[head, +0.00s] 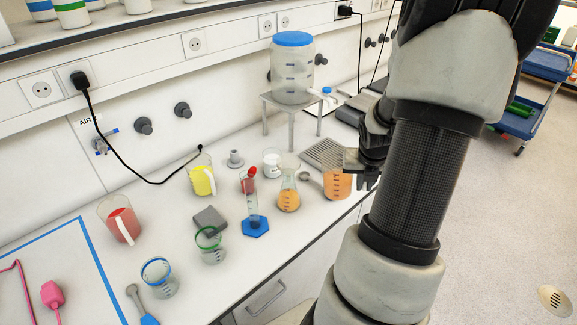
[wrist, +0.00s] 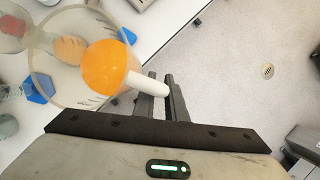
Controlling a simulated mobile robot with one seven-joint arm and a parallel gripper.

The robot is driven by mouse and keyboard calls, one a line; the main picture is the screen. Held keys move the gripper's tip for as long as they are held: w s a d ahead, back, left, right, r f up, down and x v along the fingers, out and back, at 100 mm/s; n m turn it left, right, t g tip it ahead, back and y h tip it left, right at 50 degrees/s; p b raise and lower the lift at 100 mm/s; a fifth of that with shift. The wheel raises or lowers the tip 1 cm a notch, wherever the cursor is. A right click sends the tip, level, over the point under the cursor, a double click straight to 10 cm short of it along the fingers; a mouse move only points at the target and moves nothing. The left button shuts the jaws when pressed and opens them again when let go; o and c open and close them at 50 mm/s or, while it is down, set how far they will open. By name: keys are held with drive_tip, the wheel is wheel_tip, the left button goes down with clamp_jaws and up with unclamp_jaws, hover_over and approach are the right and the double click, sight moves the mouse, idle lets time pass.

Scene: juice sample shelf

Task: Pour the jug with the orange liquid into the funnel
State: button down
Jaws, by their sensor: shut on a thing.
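The clear jug with orange liquid (head: 337,184) is upright near the front edge of the bench, right of the other glassware. I cannot tell whether its base touches the bench. My gripper (head: 366,178) is at its right side, partly hidden by my arm. In the wrist view, the jug's orange liquid (wrist: 105,66) shows inside its round rim, and my gripper (wrist: 161,84) is shut on its white handle. A red piece (head: 252,171), possibly the funnel, sits on top of a clear cylinder with a blue hexagonal base (head: 256,227).
A conical flask with orange liquid (head: 289,199) stands between the jug and the cylinder. A yellow jug (head: 202,180), a red jug (head: 123,226) and beakers are to the left. A metal stand (head: 267,101) holds a large blue-lidded container (head: 292,75) behind. Floor is open at right.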

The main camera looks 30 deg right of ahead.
drive_tip(key=shift+s+d+f, duration=0.15)
drive_tip(key=shift+s+f, duration=0.1)
drive_tip(key=shift+f, duration=0.15)
drive_tip(key=shift+d+f+t+y, duration=0.1)
drive_tip(key=shift+f+t+y, duration=0.1)
drive_tip(key=shift+t+y, duration=0.3)
drive_tip(key=shift+w, duration=0.1)
drive_tip(key=s+d+r, duration=0.2)
drive_tip(key=s+r, duration=0.1)
drive_tip(key=shift+s, duration=0.1)
